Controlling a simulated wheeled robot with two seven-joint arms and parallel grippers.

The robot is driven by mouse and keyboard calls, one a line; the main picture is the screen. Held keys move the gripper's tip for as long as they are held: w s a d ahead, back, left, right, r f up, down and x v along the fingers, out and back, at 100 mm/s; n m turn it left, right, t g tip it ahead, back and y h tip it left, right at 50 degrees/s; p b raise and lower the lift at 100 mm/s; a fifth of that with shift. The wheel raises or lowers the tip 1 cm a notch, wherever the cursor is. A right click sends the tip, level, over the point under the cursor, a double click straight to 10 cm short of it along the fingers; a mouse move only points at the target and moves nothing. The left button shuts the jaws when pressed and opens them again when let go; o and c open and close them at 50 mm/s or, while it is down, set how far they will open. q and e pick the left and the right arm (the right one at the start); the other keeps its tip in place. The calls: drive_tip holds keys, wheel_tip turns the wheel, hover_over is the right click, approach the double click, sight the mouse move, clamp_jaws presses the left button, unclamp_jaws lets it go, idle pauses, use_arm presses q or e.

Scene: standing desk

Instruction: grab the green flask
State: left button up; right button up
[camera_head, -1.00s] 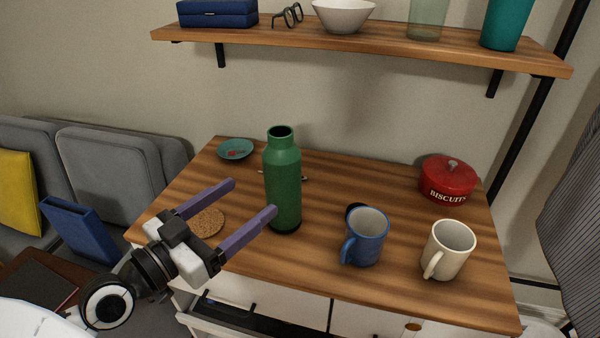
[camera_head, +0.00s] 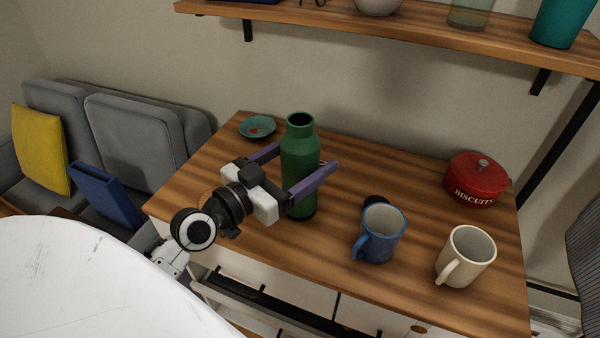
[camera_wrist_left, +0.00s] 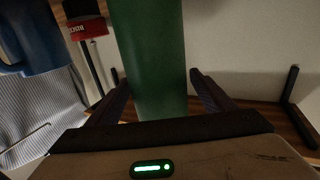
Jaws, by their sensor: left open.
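The green flask (camera_head: 300,160) stands upright on the wooden desk top (camera_head: 330,240). My left gripper (camera_head: 305,168) is open, with its purple fingers on either side of the flask. In the left wrist view the flask (camera_wrist_left: 152,60) rises between the two dark fingers (camera_wrist_left: 160,95), with a visible gap at the right finger. My right gripper is not in view.
A blue mug (camera_head: 380,235) and a cream mug (camera_head: 466,256) stand to the right of the flask. A red biscuit tin (camera_head: 475,182) is at the back right, a teal dish (camera_head: 257,127) at the back left. A wooden shelf (camera_head: 420,30) hangs above.

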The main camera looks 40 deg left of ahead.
use_arm(q)
drive_tip(key=shift+w+d+f, duration=0.1)
drive_tip(key=shift+w+d, duration=0.05)
drive_tip(key=shift+w, duration=0.6)
drive_tip(key=shift+w+d, duration=0.15)
drive_tip(key=shift+w, duration=0.55)
drive_tip(key=c, duration=1.5)
drive_tip(key=shift+c, duration=1.2)
drive_tip(key=shift+r, duration=0.3)
